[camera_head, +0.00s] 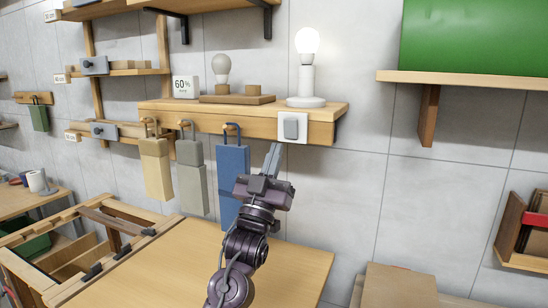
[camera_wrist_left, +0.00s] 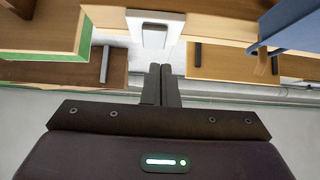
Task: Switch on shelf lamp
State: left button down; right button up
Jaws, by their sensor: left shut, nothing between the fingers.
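The shelf lamp (camera_head: 306,88) stands upright on the wooden shelf, white, with a round bulb that glows brightly. A white wall-switch plate with a grey rocker (camera_head: 291,126) is on the shelf's front edge below the lamp; it also shows in the left wrist view (camera_wrist_left: 155,38). My left gripper (camera_head: 274,150) is shut and empty, its fingers pointing up just below and left of the switch. In the left wrist view my left gripper's fingers (camera_wrist_left: 161,72) are together, apart from the switch. My right gripper is in no view.
Several hanging tags, including a blue one (camera_head: 231,172), hang from the shelf left of my gripper. A second, unlit bulb (camera_head: 221,68) stands on the shelf near a "60%" card (camera_head: 185,86). A green box (camera_head: 476,38) rests on the right shelf.

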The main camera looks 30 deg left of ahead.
pick_arm(q)
jog(key=w+f+b+v, duration=0.1)
jog(key=b+v, duration=0.2)
jog(key=v, duration=0.6)
jog(key=shift+s+f+b, duration=0.25)
jog(key=shift+b, duration=0.05)
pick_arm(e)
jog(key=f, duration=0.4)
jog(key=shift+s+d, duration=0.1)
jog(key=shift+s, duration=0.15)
pick_arm(q)
jog(key=shift+f, duration=0.15)
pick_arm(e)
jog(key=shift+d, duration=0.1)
